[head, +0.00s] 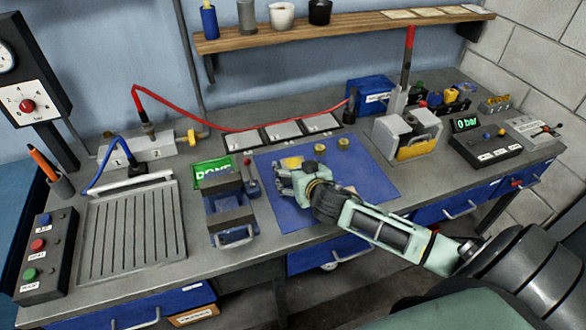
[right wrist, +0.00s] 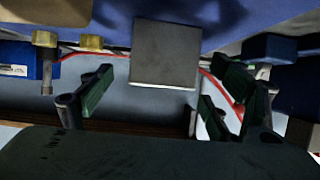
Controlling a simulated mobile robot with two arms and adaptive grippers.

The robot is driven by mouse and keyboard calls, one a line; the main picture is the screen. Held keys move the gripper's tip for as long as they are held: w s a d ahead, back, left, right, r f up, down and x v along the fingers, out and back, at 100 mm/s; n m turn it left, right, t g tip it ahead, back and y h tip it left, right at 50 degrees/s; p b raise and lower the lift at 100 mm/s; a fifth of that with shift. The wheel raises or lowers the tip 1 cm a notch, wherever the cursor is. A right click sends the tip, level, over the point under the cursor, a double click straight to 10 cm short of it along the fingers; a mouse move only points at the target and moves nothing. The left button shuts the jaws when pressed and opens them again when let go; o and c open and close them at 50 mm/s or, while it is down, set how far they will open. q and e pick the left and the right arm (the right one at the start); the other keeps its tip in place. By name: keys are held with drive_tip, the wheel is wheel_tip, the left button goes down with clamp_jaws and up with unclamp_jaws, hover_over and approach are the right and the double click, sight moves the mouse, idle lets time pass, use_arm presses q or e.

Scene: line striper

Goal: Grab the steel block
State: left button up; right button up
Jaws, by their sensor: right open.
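The steel block (right wrist: 165,53) is a plain grey square-faced piece in the right wrist view. It shows between and slightly beyond the open fingers of my right gripper (right wrist: 168,98), with gaps visible on both sides. In the head view my right gripper (head: 283,180) is low over the left part of the blue mat (head: 375,182). There the block is hard to tell apart from the grey fingers. I cannot tell whether any finger touches it. My left gripper is not in view.
A dark vise-like fixture (head: 230,208) stands close left. A grey block-shaped device (head: 407,135) with a red-handled lever stands right. The mat's right part is clear.

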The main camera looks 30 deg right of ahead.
sight(293, 167)
drive_tip(key=x, duration=0.3)
drive_tip(key=shift+w+f, duration=0.1)
drive_tip(key=shift+w, duration=0.05)
drive_tip(key=shift+c, duration=0.2)
drive_tip(key=shift+a, duration=0.1)
drive_tip(key=c, duration=1.7)
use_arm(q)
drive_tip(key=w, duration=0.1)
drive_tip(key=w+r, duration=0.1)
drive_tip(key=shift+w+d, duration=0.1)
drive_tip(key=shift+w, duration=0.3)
use_arm(e)
drive_tip(key=shift+c, duration=0.5)
